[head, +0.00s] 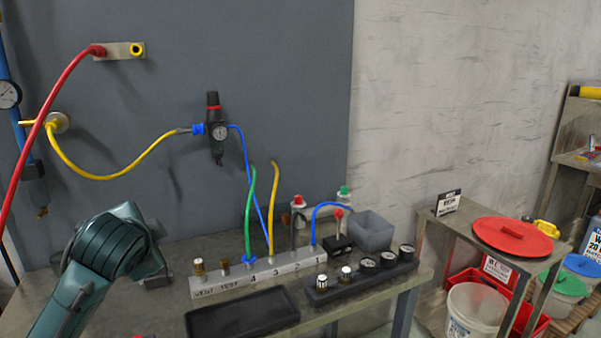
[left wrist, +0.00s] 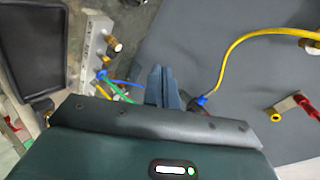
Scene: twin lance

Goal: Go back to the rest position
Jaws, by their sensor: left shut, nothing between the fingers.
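My left arm comes in from the lower left in the head view, a dark green arm bent above the bench (head: 165,315). Its gripper (head: 157,270) is partly hidden by the arm, left of the numbered manifold block. In the left wrist view my left gripper (left wrist: 162,88) shows its two fingers together with nothing between them. The manifold (head: 222,284) carries green, blue and yellow hoses at its numbered ports; it also shows in the left wrist view (left wrist: 95,45). My right gripper is in neither view.
A black tray (head: 242,314) lies in front of the manifold, beside a black gauge block (head: 362,282). A grey bin (head: 370,231) stands behind. A yellow hose (head: 108,176) and a red hose (head: 45,110) hang at the wall panel. A side table (head: 470,237) stands at right.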

